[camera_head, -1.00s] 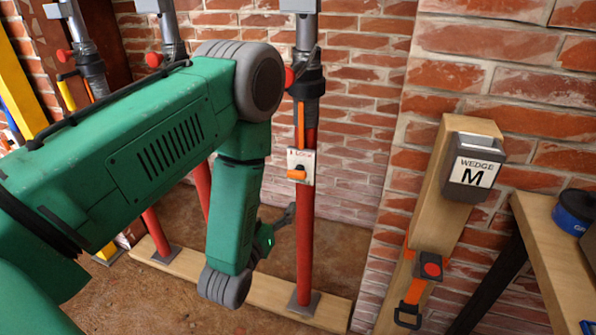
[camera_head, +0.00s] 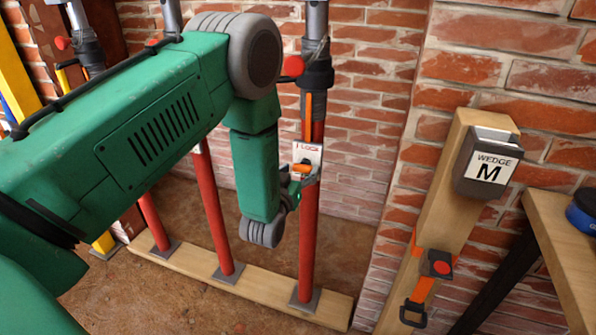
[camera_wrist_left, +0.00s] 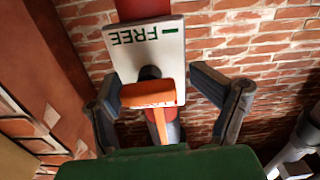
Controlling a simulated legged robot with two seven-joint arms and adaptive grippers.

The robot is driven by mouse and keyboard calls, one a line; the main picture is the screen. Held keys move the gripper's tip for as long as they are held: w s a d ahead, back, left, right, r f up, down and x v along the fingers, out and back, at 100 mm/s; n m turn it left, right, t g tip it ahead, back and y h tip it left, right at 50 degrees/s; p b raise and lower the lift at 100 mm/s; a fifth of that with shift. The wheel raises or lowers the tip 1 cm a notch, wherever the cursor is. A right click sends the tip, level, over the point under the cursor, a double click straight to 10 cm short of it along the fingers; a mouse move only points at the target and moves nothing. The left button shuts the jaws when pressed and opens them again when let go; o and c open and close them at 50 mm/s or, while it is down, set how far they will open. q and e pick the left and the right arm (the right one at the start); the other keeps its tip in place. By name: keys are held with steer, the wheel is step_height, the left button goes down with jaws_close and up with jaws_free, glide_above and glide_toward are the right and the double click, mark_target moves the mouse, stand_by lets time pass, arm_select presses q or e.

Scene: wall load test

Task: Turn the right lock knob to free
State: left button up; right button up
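The right lock knob (camera_head: 302,168) is an orange lever on a white plate (camera_head: 308,152) on the rightmost red post (camera_head: 310,240). The plate reads LOCK at its top in the head view; the wrist view shows FREE (camera_wrist_left: 145,32) at the plate's other end, upside down. My left gripper (camera_head: 305,180) is at the plate, partly covering it. In the left wrist view the orange lever (camera_wrist_left: 152,95) stands between the two spread fingers (camera_wrist_left: 155,88), with visible gaps on both sides. My right gripper is not in view.
More red posts (camera_head: 212,215) stand to the left on a timber sill (camera_head: 255,285). A wooden upright with a WEDGE M box (camera_head: 488,165) and an orange strap (camera_head: 425,290) is on the right. A bench (camera_head: 560,240) holds a blue roll (camera_head: 585,212).

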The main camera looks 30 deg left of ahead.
arm_select(q)
steer(key=shift+s+d+r, duration=0.1)
steer(key=shift+d+r, duration=0.3)
steer(key=shift+d, duration=0.25)
steer(key=c, duration=0.9)
steer(key=shift+d+r, duration=0.2)
steer(key=shift+d, duration=0.2)
steer(key=shift+c, duration=1.3)
steer(key=shift+a+f+m, duration=0.1)
steer(key=shift+a+m, duration=0.4)
steer(key=shift+m, duration=0.2)
steer(key=shift+c, duration=0.2)
steer(key=shift+d, duration=0.15)
steer(key=o, duration=1.2)
steer(key=shift+d, duration=0.1)
steer(key=shift+s+f, duration=0.2)
steer(key=shift+s, duration=0.25)
steer(key=v, duration=1.1)
steer(key=shift+d, duration=0.2)
